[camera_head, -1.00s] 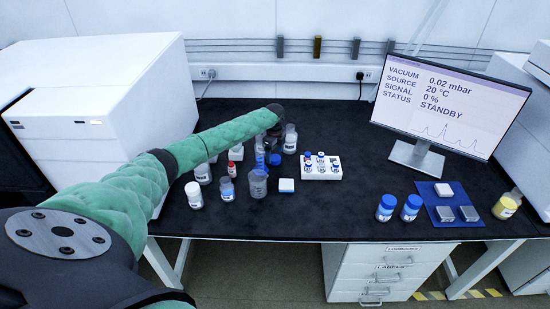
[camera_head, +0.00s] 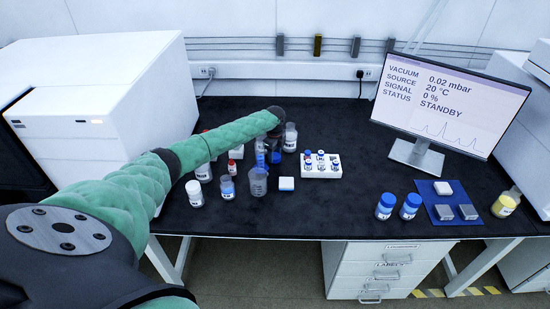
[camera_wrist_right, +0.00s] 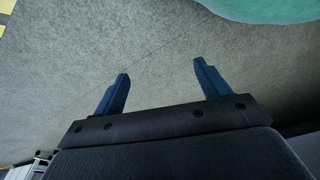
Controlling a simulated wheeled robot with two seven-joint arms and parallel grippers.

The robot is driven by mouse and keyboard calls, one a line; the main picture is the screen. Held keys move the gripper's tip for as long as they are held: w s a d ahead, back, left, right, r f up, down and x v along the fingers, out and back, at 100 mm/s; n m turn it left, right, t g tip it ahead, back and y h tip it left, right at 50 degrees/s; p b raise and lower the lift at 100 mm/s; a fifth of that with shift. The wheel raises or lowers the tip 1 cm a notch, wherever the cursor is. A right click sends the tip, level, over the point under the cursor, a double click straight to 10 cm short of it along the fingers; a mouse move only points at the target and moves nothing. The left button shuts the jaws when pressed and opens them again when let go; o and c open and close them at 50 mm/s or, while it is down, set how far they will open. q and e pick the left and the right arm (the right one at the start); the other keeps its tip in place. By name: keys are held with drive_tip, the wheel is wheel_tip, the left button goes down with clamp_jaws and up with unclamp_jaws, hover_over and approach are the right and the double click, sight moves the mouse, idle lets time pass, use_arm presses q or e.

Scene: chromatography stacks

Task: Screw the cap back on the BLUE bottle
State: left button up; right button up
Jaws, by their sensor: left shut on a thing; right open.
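My left gripper (camera_head: 268,153) is over the bottle group at the back middle of the bench. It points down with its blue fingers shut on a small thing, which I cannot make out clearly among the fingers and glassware. A small bottle with blue contents (camera_head: 228,188) stands upright at the front of the group, left of the gripper, and seems to have no cap. Two blue-capped bottles (camera_head: 385,207) (camera_head: 411,207) stand upright at the right front. My right gripper (camera_wrist_right: 160,82) is open and empty in the right wrist view, above the grey floor.
A beaker (camera_head: 258,182), white-capped jar (camera_head: 195,193) and white box (camera_head: 286,184) stand near the gripper. A white vial rack (camera_head: 322,172) is to its right. The monitor (camera_head: 440,100) and blue mat (camera_head: 446,212) are farther right. The front middle of the bench (camera_head: 310,220) is clear.

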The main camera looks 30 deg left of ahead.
sight(275, 156)
use_arm(q)
drive_tip(key=shift+r, duration=0.2)
wheel_tip(275, 156, up, 3)
drive_tip(key=shift+f+b, duration=0.1)
drive_tip(key=shift+b, duration=1)
drive_tip(key=w+d+r+b, duration=0.1)
drive_tip(key=d+r+b, duration=0.3)
drive_tip(key=d+r, duration=0.3)
drive_tip(key=shift+d+r, duration=0.4)
drive_tip(key=shift+d, duration=1.9)
use_arm(e)
drive_tip(key=w+a+r, duration=0.2)
drive_tip(key=r, duration=0.6)
drive_tip(key=w+a+r, duration=0.2)
drive_tip(key=r, duration=0.6)
drive_tip(key=shift+w+a+r+g, duration=0.15)
drive_tip(key=shift+a+g, duration=0.05)
drive_tip(key=shift+g, duration=0.1)
